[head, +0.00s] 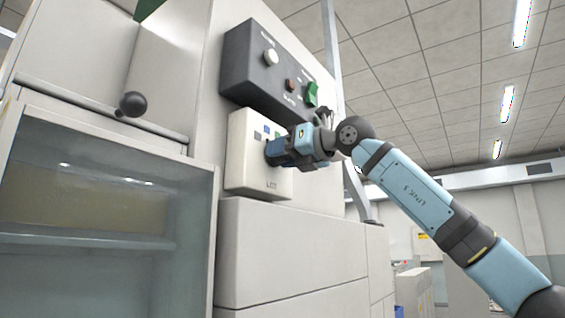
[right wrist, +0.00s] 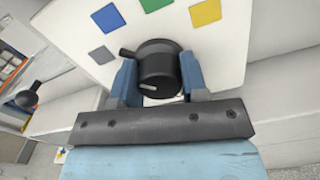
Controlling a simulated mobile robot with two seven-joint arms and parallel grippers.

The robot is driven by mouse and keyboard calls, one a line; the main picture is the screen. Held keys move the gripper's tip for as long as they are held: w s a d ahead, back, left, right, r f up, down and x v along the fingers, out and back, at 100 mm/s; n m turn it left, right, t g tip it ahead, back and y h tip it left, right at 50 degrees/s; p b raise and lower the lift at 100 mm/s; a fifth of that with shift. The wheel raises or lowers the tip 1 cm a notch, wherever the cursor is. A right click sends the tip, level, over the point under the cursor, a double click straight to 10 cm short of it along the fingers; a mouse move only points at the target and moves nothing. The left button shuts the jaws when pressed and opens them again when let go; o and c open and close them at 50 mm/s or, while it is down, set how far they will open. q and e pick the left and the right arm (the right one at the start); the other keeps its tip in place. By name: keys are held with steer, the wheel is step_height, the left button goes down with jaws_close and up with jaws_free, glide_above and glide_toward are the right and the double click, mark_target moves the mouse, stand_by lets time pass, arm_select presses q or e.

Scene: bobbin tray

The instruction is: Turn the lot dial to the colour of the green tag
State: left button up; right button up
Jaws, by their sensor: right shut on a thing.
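The lot dial, a black knob (right wrist: 158,68) with a side tab and a white mark, sits on a white panel (head: 243,135). My right gripper (head: 273,151) is shut on it, one blue finger on each side in the right wrist view (right wrist: 159,76). The tab points up-left, between the grey patch (right wrist: 102,55) and the blue patch (right wrist: 108,17). The green patch (right wrist: 152,4) and yellow patch (right wrist: 205,12) are higher. A green piece (head: 147,8) shows at the top of the head view; I cannot tell whether it is the tag. My left gripper is out of view.
A dark control box (head: 249,75) with a white knob, a red-brown button and a green switch (head: 312,95) is just above the panel. A glass-fronted cabinet (head: 90,205) and a black ball handle (head: 133,104) are at the left. Open room lies to the right.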

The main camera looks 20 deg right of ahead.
steer(key=m+b, duration=0.2)
steer(key=m, duration=0.1)
steer(key=shift+f+m, duration=0.15)
steer(key=shift+m, duration=0.25)
steer(key=shift+m+b, duration=0.75)
steer(key=shift+m, duration=0.15)
steer(key=m+b, duration=0.1)
steer(key=m, duration=0.1)
steer(key=shift+m, duration=0.3)
steer(key=shift+m+b, duration=0.6)
steer(key=shift+m, duration=0.2)
steer(key=shift+m+b, duration=0.35)
steer(key=shift+m, duration=0.55)
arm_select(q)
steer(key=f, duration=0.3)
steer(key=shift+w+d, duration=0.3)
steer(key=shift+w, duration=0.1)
arm_select(e)
steer(key=shift+r+m, duration=0.2)
steer(key=shift+m, duration=0.2)
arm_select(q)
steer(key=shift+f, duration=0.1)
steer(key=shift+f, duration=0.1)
arm_select(e)
steer(key=o, duration=0.9)
